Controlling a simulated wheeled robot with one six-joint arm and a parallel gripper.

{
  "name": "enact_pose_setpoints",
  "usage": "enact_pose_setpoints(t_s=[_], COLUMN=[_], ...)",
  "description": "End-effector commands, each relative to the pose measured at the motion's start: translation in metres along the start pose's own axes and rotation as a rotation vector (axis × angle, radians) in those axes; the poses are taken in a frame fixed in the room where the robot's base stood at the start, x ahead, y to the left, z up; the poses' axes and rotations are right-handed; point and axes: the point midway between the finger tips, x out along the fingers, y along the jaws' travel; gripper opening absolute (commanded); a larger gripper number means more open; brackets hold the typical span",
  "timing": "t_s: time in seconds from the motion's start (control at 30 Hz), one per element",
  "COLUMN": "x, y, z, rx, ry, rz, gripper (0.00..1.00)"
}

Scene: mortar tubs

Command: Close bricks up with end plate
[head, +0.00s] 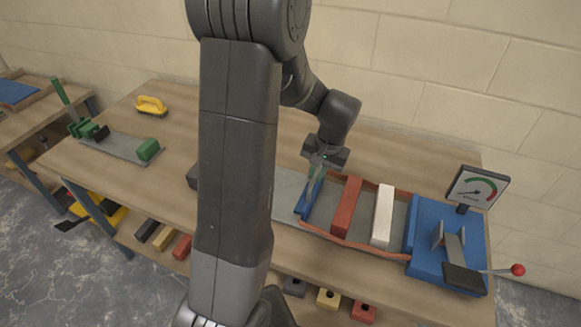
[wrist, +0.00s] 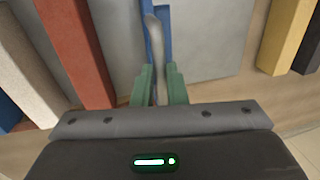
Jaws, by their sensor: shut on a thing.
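A blue end plate (head: 302,207) stands across the grey bed at the left end of the brick row. My gripper (head: 316,178) is above it with its green fingers pointing down. In the wrist view, my gripper (wrist: 161,85) is shut on the pale upright handle (wrist: 154,45) of the blue end plate (wrist: 165,22). A red brick (head: 347,207) lies across the bed right of the plate, with a bare gap between them. A white brick (head: 383,216) lies further right, apart from the red one. Both bricks show in the wrist view, red (wrist: 77,50) and white (wrist: 27,75).
A blue clamp block (head: 425,222) with a red-knobbed lever (head: 517,270) and a dial gauge (head: 477,188) stands at the bed's right end. An orange-brown edging (head: 345,240) runs along the bed. A yellow-handled tool (head: 151,106) and a green press (head: 85,127) are at left.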

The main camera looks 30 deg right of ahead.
Motion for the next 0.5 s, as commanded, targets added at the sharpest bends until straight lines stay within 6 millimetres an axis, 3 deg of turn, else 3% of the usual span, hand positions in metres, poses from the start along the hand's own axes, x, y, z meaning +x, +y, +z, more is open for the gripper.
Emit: enact_pose_setpoints(t_s=[0.03, 0.2, 0.5], x=[-0.002, -0.008, -0.011], y=[0.014, 0.041, 0.056], z=[0.000, 0.000, 0.000], rx=[0.006, 0.004, -0.001], ry=[0.001, 0.000, -0.001], rz=[0.001, 0.001, 0.001], gripper=[0.00, 0.00, 0.00])
